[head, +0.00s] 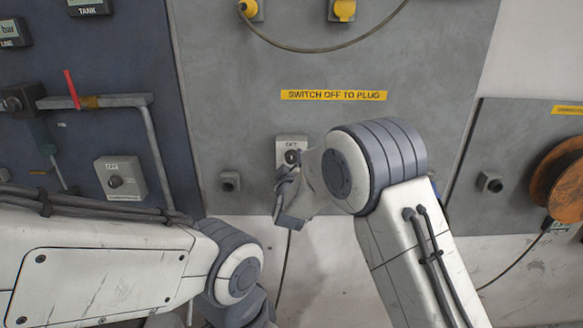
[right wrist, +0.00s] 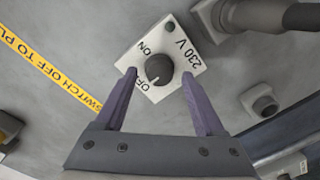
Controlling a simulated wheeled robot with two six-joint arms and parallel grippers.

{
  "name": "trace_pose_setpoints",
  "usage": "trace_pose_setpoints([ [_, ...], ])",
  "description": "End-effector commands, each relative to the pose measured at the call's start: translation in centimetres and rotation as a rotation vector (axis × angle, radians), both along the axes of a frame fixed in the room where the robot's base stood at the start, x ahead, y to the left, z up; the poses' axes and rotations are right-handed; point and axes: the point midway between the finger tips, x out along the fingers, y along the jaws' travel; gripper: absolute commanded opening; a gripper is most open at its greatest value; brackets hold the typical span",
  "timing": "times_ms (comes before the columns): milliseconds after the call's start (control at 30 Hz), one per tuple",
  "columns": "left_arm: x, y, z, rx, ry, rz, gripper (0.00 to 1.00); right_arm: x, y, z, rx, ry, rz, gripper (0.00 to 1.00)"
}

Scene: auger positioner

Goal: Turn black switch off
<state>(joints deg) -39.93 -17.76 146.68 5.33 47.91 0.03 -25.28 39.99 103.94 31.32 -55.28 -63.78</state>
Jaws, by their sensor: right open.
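The black switch (right wrist: 159,66) is a round knob on a white plate (right wrist: 184,52) marked ON, OFF and 230 V. In the right wrist view, a white mark on the knob points to its lower left, toward the OFF lettering. The same black switch (head: 291,156) shows in the head view, partly hidden by my right gripper (head: 287,180). My right gripper is open in the right wrist view (right wrist: 158,73), its two fingers on either side of the knob with gaps between. My left arm shows at the lower left; its gripper is not in view.
A yellow label (head: 333,95) reading SWITCH OFF TO PLUG is above the switch. Another knob box (head: 120,178) sits on the blue panel at left. A yellow plug (head: 343,10) and an orange reel (head: 560,180) are farther off.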

Motion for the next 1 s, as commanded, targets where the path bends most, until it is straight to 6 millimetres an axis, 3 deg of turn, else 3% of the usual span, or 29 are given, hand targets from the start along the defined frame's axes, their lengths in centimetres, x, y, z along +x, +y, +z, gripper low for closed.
trace_pose_setpoints([
  [533, 0.0, 0.0, -3.3, 0.000, 0.000, -0.001, 0.72, -9.1, 0.1, 0.2, 0.000, -0.001, 0.004, 0.71],
  [700, 0.0, 0.0, -3.5, 0.000, 0.000, -0.001, 0.72, -10.2, 0.0, 0.4, 0.000, -0.001, 0.001, 0.71],
  [1000, 0.0, 0.0, -3.5, 0.000, 0.000, -0.001, 0.72, -10.3, 0.0, 0.5, 0.000, 0.001, 0.001, 0.71],
])
